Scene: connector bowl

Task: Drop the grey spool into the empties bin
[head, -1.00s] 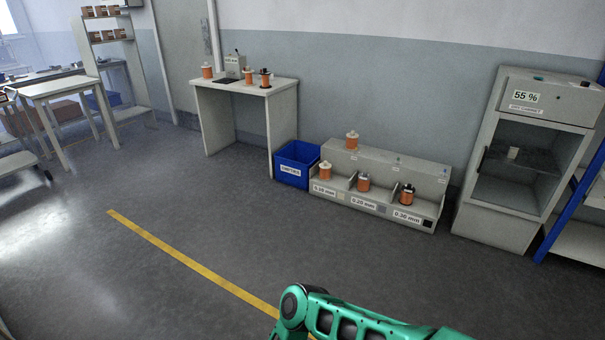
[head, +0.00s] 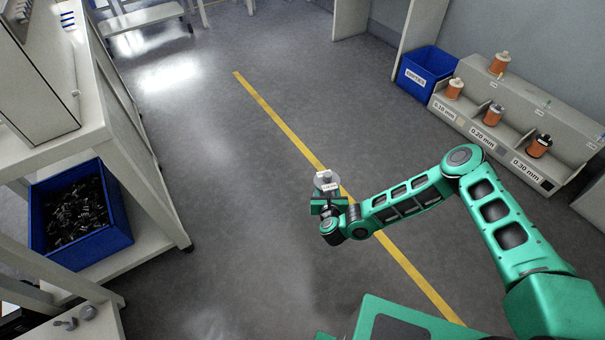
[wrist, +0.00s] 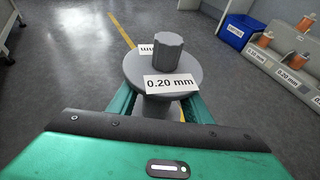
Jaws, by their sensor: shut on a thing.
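The grey spool (wrist: 161,78) is held upright in my gripper (wrist: 160,108), with a "0.20 mm" label facing the wrist camera. In the head view the spool (head: 326,180) sits at the end of my extended arm, above the floor near the yellow line. My gripper (head: 329,207) is shut on it, and the fingers are partly hidden by the spool's flange. The blue empties bin (head: 424,78) stands on the floor at the upper right, well apart from the gripper. It also shows in the wrist view (wrist: 237,33) at the upper right. Its inside is mostly hidden.
A stepped grey rack (head: 507,116) with orange spools stands right of the bin. A bench (head: 369,15) is beyond it. At left, a shelf holds another blue bin (head: 98,240) full of small dark parts. The floor (head: 260,190) between is clear.

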